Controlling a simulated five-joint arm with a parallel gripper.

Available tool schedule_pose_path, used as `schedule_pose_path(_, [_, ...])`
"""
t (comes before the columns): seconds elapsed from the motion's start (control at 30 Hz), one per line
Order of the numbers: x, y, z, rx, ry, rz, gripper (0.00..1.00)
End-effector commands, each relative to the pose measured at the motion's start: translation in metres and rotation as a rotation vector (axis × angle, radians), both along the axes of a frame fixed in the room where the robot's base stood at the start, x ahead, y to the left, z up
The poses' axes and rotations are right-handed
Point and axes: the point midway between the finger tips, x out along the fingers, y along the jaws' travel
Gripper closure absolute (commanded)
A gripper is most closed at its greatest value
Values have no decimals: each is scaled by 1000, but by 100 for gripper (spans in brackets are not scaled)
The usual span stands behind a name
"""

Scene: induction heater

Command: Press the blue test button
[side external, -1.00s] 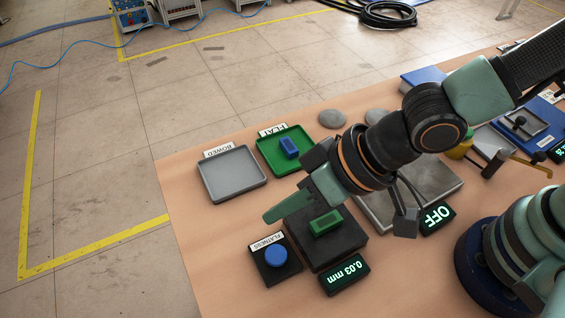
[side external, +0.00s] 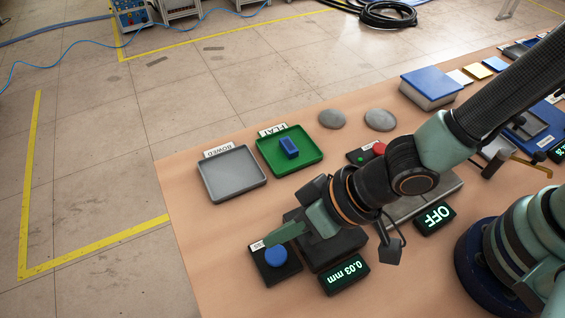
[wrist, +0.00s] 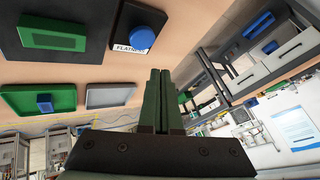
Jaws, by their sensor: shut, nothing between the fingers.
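The blue button (side external: 276,257) sits on a small dark base with a white label reading FLATNESS, near the table's left front. It also shows in the wrist view (wrist: 142,38), at the top. My gripper (side external: 268,240) is shut and empty, its green fingertips just behind the button and over the label. In the wrist view, the closed fingertips (wrist: 160,71) point up toward the button's base, with a gap in the picture. I cannot tell the exact height. A green block (wrist: 53,35) lies on the dark gauge plate; my gripper hides it in the side view.
A display (side external: 346,272) reading 0.03 mm stands right of the button. Behind are a grey BOWED tray (side external: 213,187) and a green FLAT tray (side external: 305,160) holding a blue block (side external: 289,147). An OFF display (side external: 434,216) is further right. Bare table lies left of the button.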

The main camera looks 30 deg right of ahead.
Motion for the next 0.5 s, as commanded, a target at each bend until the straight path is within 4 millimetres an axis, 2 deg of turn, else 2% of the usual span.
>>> schedule_pose_path(0.1, [0, -1, -16, -4, 2, 0, 100])
schedule_pose_path(0.23, [0, 0, -27, -3, 1, 0, 100])
schedule_pose_path(0.5, [0, 0, -35, 1, -1, 0, 100])
